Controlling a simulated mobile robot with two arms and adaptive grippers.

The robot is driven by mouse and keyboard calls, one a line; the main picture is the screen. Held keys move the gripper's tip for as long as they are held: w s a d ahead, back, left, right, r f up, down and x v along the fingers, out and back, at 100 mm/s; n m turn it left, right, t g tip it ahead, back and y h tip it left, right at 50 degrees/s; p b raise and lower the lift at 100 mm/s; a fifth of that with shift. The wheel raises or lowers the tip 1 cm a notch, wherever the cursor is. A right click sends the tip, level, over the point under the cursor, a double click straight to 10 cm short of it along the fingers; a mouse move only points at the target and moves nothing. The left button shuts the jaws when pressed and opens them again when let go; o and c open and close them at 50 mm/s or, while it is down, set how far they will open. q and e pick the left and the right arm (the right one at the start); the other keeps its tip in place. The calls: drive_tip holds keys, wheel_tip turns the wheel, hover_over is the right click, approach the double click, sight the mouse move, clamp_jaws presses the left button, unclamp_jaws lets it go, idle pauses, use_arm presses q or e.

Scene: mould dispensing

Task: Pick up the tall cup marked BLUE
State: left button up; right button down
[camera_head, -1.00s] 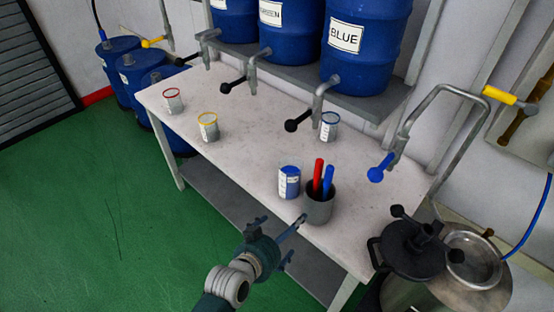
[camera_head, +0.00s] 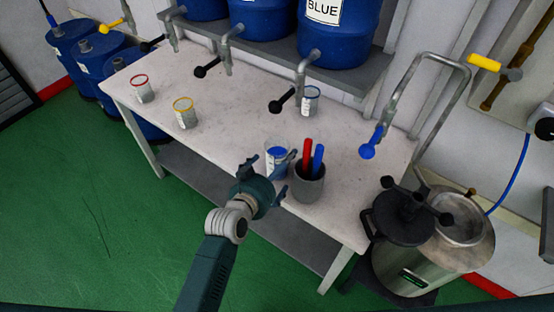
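A cup with blue on it (camera_head: 276,147) stands upright near the table's front edge, beside a grey holder. Its marking is too small to read. A second cup with a blue rim (camera_head: 310,101) stands farther back under a tap; its marking is also unreadable. My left gripper (camera_head: 270,175) is open, its fingers spread, just in front of the nearer cup. A finger overlaps the cup's lower part in the picture; I cannot tell whether they touch. My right gripper is not in view.
The grey holder (camera_head: 308,187) with a red and a blue stick stands right of the nearer cup. Red-rimmed (camera_head: 142,89) and yellow-rimmed (camera_head: 185,113) cups stand left. Taps overhang the table's back. A steel vessel (camera_head: 445,250) stands at the right.

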use_arm(q)
drive_tip(key=x, duration=0.4)
drive_tip(key=shift+w+a, duration=0.15)
drive_tip(key=shift+w, duration=0.15)
drive_tip(key=shift+s, duration=0.1)
drive_tip(key=c, duration=1.4)
drive_tip(key=shift+r, duration=0.15)
drive_tip(key=shift+c, duration=1.2)
drive_tip(key=shift+r+p, duration=0.1)
drive_tip(key=shift+p, duration=0.2)
